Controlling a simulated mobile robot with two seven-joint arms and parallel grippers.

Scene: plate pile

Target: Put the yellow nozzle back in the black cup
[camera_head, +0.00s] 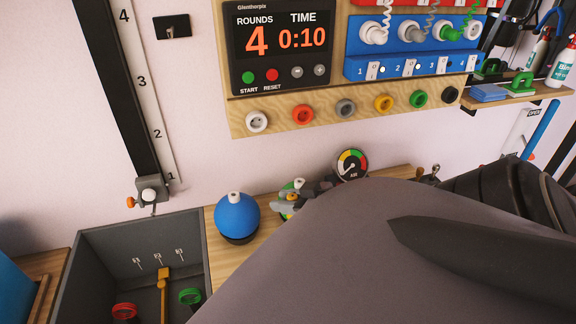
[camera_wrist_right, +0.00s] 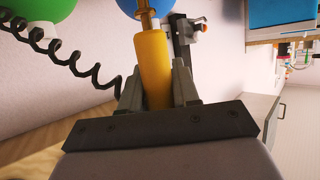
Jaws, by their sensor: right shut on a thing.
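The yellow nozzle (camera_wrist_right: 155,65) stands between the two fingers of my right gripper (camera_wrist_right: 158,85) in the wrist view, with a narrower brass-coloured tip at its far end. The fingers are shut on it. In the head view my right gripper (camera_head: 295,203) is small and partly hidden behind my large grey arm, just right of the blue ball. I cannot clearly make out the black cup; a dark round base (camera_head: 240,239) shows under the blue ball. My left gripper is not in view.
The blue ball (camera_head: 236,213) and an air gauge (camera_head: 352,164) stand on the wooden ledge by the wall. A grey bin (camera_head: 95,262) with red and green rings is at lower left. A black coiled hose (camera_wrist_right: 75,67) hangs beside the nozzle in the wrist view.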

